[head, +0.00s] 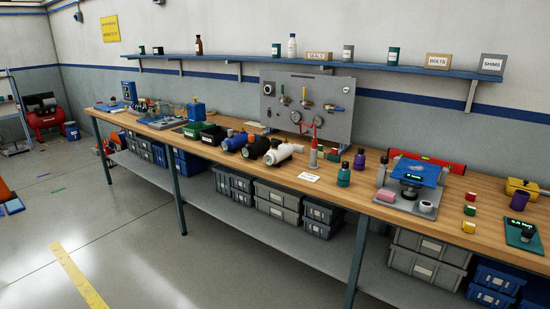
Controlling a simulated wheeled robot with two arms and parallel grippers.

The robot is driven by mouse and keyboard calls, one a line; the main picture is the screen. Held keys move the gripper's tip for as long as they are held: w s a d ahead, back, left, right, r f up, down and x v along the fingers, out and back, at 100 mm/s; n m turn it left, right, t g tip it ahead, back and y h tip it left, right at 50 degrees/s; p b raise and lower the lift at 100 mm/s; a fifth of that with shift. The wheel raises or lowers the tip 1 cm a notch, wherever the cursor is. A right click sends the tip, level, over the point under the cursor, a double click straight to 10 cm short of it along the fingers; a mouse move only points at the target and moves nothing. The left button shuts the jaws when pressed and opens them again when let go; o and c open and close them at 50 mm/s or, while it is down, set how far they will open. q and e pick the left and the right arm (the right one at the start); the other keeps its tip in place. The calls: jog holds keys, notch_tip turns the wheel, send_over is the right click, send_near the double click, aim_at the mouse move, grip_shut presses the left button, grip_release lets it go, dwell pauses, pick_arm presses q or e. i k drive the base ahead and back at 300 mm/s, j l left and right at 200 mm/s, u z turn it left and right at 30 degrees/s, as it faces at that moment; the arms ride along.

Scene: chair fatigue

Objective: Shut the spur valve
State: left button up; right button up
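A grey upright panel (275,113) stands at the back of the long workbench, near the middle of the head view. Red tubing (315,126) runs at the panel's lower front. I cannot tell which valve is the spur valve, nor how its handle is set; the labels are too small to read. Neither of my grippers is in view.
The wooden workbench (330,198) holds spools, bottles, a blue-topped scale (415,172) and a green device (521,233). A shelf (230,58) with boxes and bottles runs above.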

aim_at(336, 109)
jog(key=i+z, duration=0.2)
jog(key=i, duration=0.3)
jog(key=i+j+z, duration=0.15)
jog(key=i, duration=0.35)
jog(key=i+j+z, duration=0.2)
jog(key=i, duration=0.3)
jog(key=i+j+z, duration=0.2)
jog(key=i+j, duration=0.15)
jog(key=i, duration=0.15)
jog(key=i+u, duration=0.25)
jog(key=k, duration=0.1)
